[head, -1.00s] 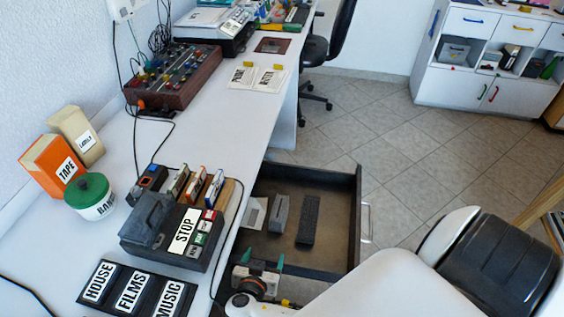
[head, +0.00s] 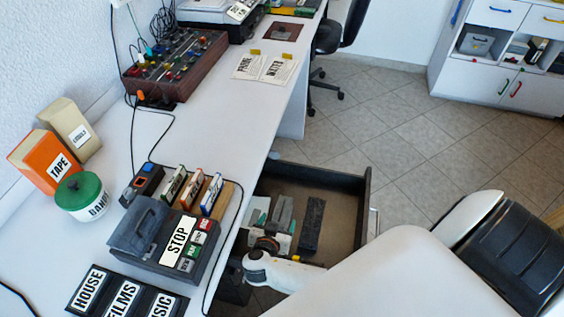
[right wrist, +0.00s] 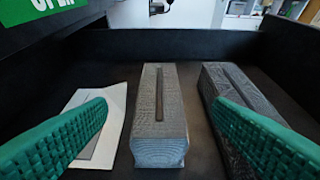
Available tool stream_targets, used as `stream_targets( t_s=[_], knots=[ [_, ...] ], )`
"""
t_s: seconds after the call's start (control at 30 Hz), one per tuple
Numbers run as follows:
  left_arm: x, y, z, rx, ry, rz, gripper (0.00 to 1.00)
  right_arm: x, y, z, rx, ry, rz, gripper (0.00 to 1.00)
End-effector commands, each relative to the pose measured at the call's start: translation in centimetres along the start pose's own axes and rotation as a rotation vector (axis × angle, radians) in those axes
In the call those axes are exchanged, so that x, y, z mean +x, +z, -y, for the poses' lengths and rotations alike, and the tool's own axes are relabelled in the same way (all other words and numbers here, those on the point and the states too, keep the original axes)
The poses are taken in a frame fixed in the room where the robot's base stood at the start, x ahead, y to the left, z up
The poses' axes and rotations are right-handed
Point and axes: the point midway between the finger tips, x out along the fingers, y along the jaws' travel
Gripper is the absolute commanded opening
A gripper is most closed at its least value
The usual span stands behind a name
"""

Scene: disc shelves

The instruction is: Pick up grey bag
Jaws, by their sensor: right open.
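In the open drawer (head: 368,195) lies a long grey block-shaped thing with a dark slot along its top; I take it as the grey bag (right wrist: 172,148). It is partly hidden by my gripper in the head view (head: 284,212). My right gripper (right wrist: 160,105) is open, its green ridged fingers to the left and right of the grey bag in the right wrist view, with no contact visible. In the head view the right gripper (head: 270,222) reaches into the near part of the drawer. My left gripper is out of view.
A darker block (right wrist: 240,95) lies close to the right of the grey bag, near the right finger. A white card (right wrist: 112,100) with a grey patch lies on its left. Drawer walls surround them. The desk (head: 225,110) with a STOP-labelled device (head: 150,235) is beside the drawer.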

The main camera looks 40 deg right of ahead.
Motion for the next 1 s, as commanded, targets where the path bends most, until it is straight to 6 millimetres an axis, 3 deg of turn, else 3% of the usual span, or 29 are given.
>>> stream_targets(
  t_s=[0.3,0.63,0.93,1.0],
  knots=[
    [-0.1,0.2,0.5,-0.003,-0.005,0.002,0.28,4.3,0.2,-0.1,-0.003,0.0,0.001,0.75],
    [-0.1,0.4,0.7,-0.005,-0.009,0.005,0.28,5.1,0.1,-0.1,-0.001,0.0,-0.002,0.75],
    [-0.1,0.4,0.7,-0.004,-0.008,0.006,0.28,5.0,0.1,-0.1,-0.001,0.0,-0.002,0.26],
    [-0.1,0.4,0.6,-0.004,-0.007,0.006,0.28,5.0,0.2,-0.1,-0.001,0.0,-0.001,0.23]
  ],
)
